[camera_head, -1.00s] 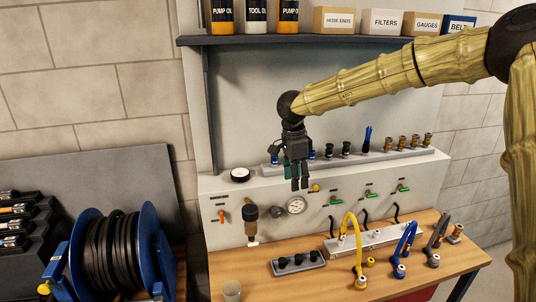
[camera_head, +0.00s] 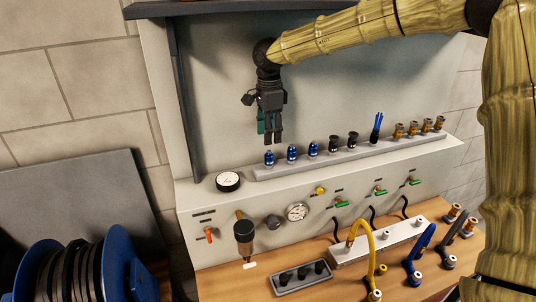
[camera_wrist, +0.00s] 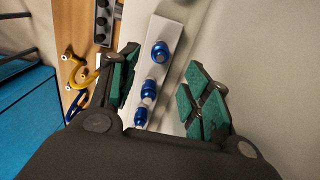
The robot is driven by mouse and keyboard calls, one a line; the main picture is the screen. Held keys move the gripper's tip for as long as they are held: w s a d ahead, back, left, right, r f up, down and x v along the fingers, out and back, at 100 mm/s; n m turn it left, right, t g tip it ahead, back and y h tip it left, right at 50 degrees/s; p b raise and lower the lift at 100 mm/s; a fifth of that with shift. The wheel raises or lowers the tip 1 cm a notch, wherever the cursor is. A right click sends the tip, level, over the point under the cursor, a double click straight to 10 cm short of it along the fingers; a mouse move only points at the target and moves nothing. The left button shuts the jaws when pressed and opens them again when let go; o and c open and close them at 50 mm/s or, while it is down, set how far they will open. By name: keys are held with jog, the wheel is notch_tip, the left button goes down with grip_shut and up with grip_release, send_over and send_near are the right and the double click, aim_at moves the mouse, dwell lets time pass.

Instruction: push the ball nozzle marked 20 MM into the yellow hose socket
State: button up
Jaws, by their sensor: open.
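Several blue ball nozzles (camera_head: 291,152) stand upright on a grey rail (camera_head: 345,153) on top of the bench's back ledge. Their size marks are too small to read, so I cannot tell which is 20 MM. My gripper (camera_head: 273,142) is open and empty, pointing down just above the leftmost blue nozzle (camera_head: 269,159) in the head view. In the wrist view, blue nozzles (camera_wrist: 160,52) show between and beyond the green-padded fingers, apart from them. The yellow hose (camera_head: 365,236) arches over the bench at the lower right. Its socket end (camera_head: 375,295) is near the picture's bottom edge.
Black fittings (camera_head: 334,143) and brass fittings (camera_head: 412,130) stand farther right on the rail. A round gauge (camera_head: 228,181) lies left of it. A blue hose (camera_head: 420,245) and a small grey tray (camera_head: 301,278) are on the wooden bench. A hose reel (camera_head: 85,265) stands at left.

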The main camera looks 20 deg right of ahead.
aim_at(269, 154)
jog(key=shift+w+a+f, duration=0.1)
jog(key=shift+w, duration=0.05)
jog(key=shift+s+f, duration=0.2)
jog(key=shift+f, duration=4.3)
grip_shut()
jog(key=shift+w+r, duration=0.1)
